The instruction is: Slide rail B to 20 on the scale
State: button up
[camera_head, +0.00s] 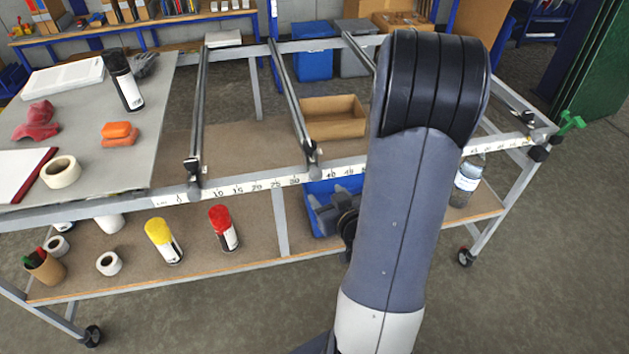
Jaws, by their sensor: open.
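A white number scale (265,185) runs along the front beam of the metal table frame. Several dark rails cross the frame from front to back, and I cannot read letters on them. The left rail (198,115) has its front end near 5, left of the 10 mark. The middle rail (288,90) has its front end just right of 30, around 35; the 20 mark lies between these two rails. Another rail (358,50) runs behind my arm, which hides its front. A further rail end (515,105) shows at right.
A grey board at left (95,160) carries a spray can (126,85), tape (61,171) and red and orange items. The lower shelf holds a yellow can (164,240), a red can (223,228), a blue bin (322,228) and a bottle (468,180). Green clamp (570,122) at right corner.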

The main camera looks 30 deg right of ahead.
aim_at(318, 177)
jog(key=w+t+p, duration=0.1)
jog(key=w, duration=0.1)
jog(key=w+d+m+t, duration=0.1)
jog(key=w, duration=0.2)
jog(key=w+t+p, duration=0.1)
jog(key=w+t, duration=0.1)
jog(key=shift+w+d+f+m+y+p, duration=0.2)
jog(key=shift+d+f+m+y+p, duration=0.1)
jog(key=shift+d+p, duration=0.05)
jog(key=shift+w+d+f, duration=0.1)
jog(key=shift+w+f, duration=0.05)
jog(key=shift+w, duration=0.6)
grip_shut()
